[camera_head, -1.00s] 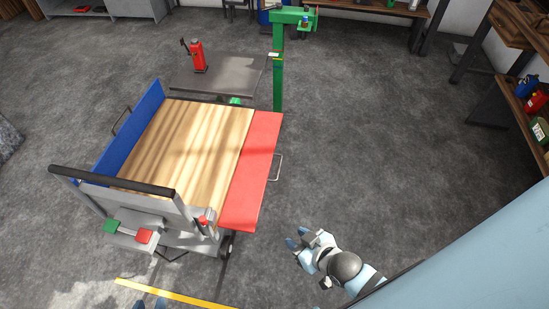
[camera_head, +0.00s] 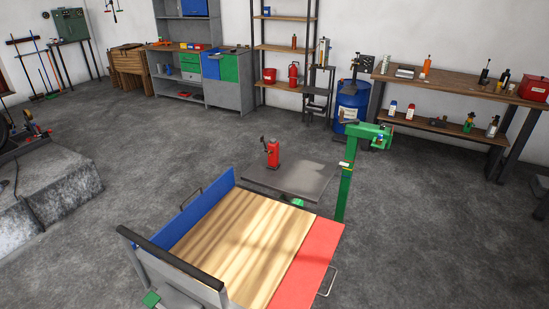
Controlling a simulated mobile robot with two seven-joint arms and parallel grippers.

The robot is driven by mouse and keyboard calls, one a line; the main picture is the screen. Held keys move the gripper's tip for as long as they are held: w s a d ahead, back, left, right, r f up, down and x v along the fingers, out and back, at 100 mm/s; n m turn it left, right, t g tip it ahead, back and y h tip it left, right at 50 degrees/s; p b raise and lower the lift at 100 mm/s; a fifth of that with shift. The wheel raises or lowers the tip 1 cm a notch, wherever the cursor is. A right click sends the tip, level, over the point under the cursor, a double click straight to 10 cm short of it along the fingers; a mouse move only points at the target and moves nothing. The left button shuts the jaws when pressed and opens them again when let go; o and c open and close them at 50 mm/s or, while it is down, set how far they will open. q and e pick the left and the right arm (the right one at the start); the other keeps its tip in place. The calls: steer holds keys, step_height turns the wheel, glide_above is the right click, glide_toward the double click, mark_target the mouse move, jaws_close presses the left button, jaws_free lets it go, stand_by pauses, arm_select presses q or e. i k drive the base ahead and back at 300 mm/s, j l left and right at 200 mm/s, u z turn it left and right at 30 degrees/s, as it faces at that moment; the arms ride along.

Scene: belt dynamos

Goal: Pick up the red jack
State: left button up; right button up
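The red jack (camera_head: 273,154) stands upright on a low dark grey platform (camera_head: 312,184), just beyond the cart. It is a small red body with a dark part at its upper left. A green post with an arm (camera_head: 345,190) rises at the platform's right side. Neither of my grippers shows in the head view now.
A cart with a wooden deck (camera_head: 240,240), a blue side panel (camera_head: 184,220) and a red side panel (camera_head: 306,265) stands in front of the platform. Shelves, a blue barrel (camera_head: 351,108) and a workbench (camera_head: 455,85) line the back wall.

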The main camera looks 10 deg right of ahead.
mark_target(273, 160)
steer(key=k+z, duration=0.3)
steer(key=k+l+z, duration=0.25)
steer(key=j+z, duration=0.15)
steer(key=z, duration=0.25)
steer(key=j+z, duration=0.15)
steer(key=z, duration=0.25)
steer(key=j+z, duration=0.15)
steer(key=z, duration=0.25)
steer(key=j, duration=1.05)
steer(key=k+j, duration=0.15)
steer(key=j, duration=2)
steer(key=k+j, duration=0.15)
steer(key=j, duration=0.95)
